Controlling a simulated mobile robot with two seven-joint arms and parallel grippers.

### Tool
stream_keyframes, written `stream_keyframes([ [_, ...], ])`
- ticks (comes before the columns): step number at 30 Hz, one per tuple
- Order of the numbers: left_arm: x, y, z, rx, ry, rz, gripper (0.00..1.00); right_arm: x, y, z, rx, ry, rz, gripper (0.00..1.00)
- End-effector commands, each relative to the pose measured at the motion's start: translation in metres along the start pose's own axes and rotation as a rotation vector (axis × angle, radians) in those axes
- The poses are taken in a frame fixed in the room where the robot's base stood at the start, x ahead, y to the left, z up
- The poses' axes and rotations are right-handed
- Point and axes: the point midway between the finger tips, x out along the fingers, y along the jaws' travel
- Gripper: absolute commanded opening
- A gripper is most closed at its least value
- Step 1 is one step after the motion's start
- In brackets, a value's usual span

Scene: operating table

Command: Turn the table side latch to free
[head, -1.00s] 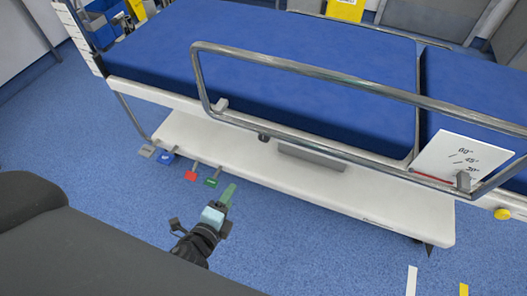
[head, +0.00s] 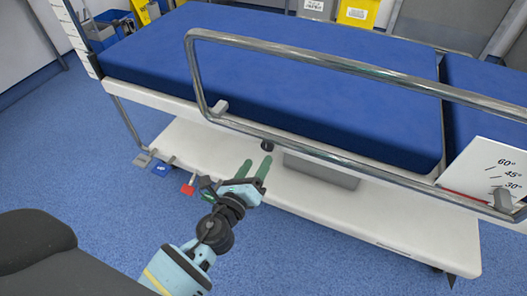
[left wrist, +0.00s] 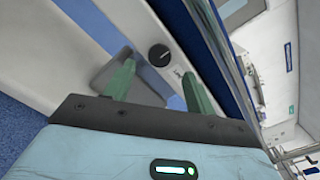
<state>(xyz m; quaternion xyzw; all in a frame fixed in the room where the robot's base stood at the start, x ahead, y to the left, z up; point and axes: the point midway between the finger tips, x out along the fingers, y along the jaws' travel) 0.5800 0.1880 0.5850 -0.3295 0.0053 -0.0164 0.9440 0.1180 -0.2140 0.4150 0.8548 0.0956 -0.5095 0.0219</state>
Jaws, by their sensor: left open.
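The side latch (head: 267,146) is a small dark round knob on the white side rail of the operating table, below the blue mattress. In the left wrist view the latch (left wrist: 159,54) is a black disc with a pale line across its face, with small lettering beside it. My left gripper (head: 256,167), with green fingers, is open and empty, just below and short of the knob. In the left wrist view the knob lies just beyond the gap between the fingertips (left wrist: 156,67), not touched by either finger. My right gripper is not in view.
A steel side rail (head: 330,65) runs along the table above the latch. A grey box (head: 320,169) sits right of the latch. Colored pedals, including a red one (head: 188,190) and a blue one (head: 160,170), stick out low at left. An angle sign (head: 485,172) stands at right.

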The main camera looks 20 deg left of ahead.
Motion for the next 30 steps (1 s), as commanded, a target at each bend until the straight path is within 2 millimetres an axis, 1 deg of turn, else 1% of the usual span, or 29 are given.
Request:
stream_keyframes([
  [1, 0.009, -0.001, 0.001, 0.0, -0.002, -0.001, 0.55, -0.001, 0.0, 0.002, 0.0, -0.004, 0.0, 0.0],
  [3, 0.02, -0.001, 0.001, 0.0, -0.002, -0.001, 0.55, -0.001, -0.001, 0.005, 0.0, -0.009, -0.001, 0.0],
  [9, 0.043, 0.0, -0.001, 0.0, 0.0, 0.0, 0.55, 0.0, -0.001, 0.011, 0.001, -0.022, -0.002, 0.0],
  [15, 0.053, 0.0, -0.001, -0.002, 0.001, 0.001, 0.55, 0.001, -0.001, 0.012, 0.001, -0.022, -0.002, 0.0],
  [22, 0.053, 0.0, 0.0, -0.002, 0.001, 0.001, 0.55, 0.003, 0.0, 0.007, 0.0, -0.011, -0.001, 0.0],
  [23, 0.053, 0.0, 0.0, -0.002, 0.001, 0.001, 0.54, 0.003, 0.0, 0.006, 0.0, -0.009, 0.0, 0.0],
  [30, 0.053, 0.0, 0.0, -0.002, 0.001, 0.001, 0.23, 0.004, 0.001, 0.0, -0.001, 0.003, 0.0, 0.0],
])
